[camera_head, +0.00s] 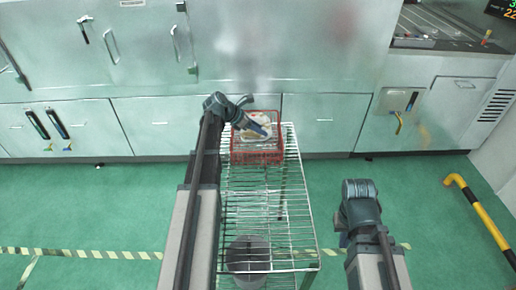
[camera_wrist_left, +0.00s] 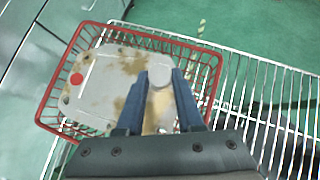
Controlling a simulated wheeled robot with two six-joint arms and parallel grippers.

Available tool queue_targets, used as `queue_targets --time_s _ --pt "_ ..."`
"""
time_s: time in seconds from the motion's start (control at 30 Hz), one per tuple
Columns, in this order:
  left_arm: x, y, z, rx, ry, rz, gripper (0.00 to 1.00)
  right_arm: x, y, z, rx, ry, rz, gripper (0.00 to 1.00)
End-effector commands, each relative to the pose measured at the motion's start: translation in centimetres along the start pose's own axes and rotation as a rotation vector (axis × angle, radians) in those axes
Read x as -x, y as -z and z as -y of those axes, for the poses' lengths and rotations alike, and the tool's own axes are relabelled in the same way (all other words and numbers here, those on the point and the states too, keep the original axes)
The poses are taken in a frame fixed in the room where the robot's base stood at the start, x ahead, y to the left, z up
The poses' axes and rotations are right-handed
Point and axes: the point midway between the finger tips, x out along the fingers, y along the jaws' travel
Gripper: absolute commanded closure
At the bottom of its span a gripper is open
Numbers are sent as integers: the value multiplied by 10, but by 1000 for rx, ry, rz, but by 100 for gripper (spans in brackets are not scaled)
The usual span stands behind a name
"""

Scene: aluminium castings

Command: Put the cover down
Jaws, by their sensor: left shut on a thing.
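The cover (camera_head: 257,119) is a pale grey metal casting with brownish stains, a red round mark and a round knob. In the left wrist view the cover (camera_wrist_left: 108,82) lies within the outline of the red wire basket (camera_wrist_left: 213,84). I cannot tell whether it touches the basket floor. My left gripper (camera_head: 262,130) is over the basket (camera_head: 257,157), and its blue fingers (camera_wrist_left: 160,90) are shut on the cover at its knob. My right gripper (camera_head: 344,240) hangs to the right of the rack, apart from everything; its fingers are mostly hidden.
The basket stands on the far end of a wire rack (camera_head: 262,205), whose near top is clear. A grey round container (camera_head: 247,255) shows through the wires below. Metal cabinets (camera_head: 150,125) stand behind. A yellow and black rail (camera_head: 480,215) is at the right.

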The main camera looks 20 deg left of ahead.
Motion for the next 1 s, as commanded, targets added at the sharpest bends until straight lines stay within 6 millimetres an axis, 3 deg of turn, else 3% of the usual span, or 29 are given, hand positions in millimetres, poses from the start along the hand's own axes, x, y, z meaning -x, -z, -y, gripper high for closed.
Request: queue_targets --time_s 0.03,0.3,0.57,0.9,1.0 --pt "-9 9 0 0 0 1 100 -13 1 1 0 0 0 100" --pt "-37 37 0 0 0 1 100 -52 3 5 0 0 0 100" --pt "-39 39 0 0 0 1 100 -55 3 5 0 0 0 100" --pt "-64 65 0 0 0 1 100 -91 5 9 0 0 0 100" --pt "-65 66 0 0 0 1 100 -92 5 9 0 0 0 100"
